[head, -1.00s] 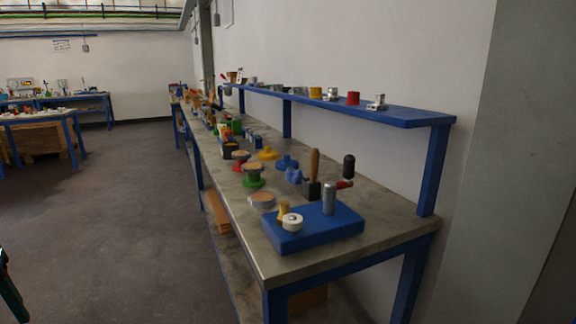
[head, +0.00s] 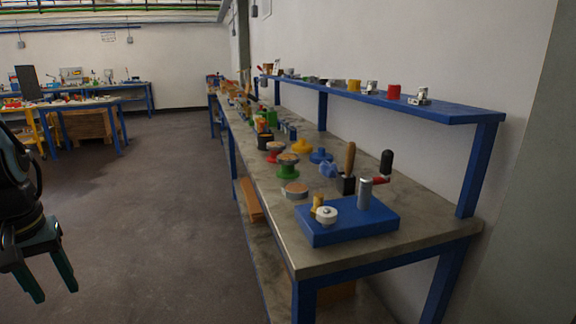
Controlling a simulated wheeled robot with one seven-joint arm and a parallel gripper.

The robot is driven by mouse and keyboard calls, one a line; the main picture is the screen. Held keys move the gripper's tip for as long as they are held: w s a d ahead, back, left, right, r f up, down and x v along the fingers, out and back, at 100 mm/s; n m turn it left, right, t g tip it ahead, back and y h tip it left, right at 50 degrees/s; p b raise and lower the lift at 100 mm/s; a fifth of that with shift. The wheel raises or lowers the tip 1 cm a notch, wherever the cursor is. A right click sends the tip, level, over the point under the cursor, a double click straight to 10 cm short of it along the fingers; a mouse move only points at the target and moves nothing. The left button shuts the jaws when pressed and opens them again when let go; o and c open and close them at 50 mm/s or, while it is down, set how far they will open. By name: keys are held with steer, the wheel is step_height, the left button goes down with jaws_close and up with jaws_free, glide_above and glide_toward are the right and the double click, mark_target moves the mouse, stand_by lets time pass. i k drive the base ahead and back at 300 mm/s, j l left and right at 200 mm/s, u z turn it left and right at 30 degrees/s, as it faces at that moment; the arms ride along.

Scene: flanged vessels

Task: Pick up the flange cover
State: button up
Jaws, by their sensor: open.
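Several flanged pieces stand on the workbench's grey top. I see a green one with a tan top (head: 287,172), a red one (head: 274,152), a yellow one (head: 301,147) and a blue one (head: 321,156). A low round tan-topped disc (head: 294,191) lies nearer, just behind a blue block. I cannot tell which of these is the flange cover. My gripper (head: 54,292) is at the lower left, open and empty, fingers pointing down. It is over the floor side, well apart from the bench.
The blue block (head: 350,222) at the bench's near end carries a metal cylinder and a white round knob. A blue raised shelf (head: 440,108) with small parts runs along the wall. Other tables (head: 75,105) stand far left. The floor (head: 150,220) between is clear.

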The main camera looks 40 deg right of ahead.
mark_target(318, 157)
steer(key=i+z, duration=0.1)
steer(key=z, duration=0.5)
steer(key=i+j+z, duration=0.1)
steer(key=i+z, duration=0.35)
steer(key=i+j+z, duration=0.25)
steer(key=i+z, duration=0.2)
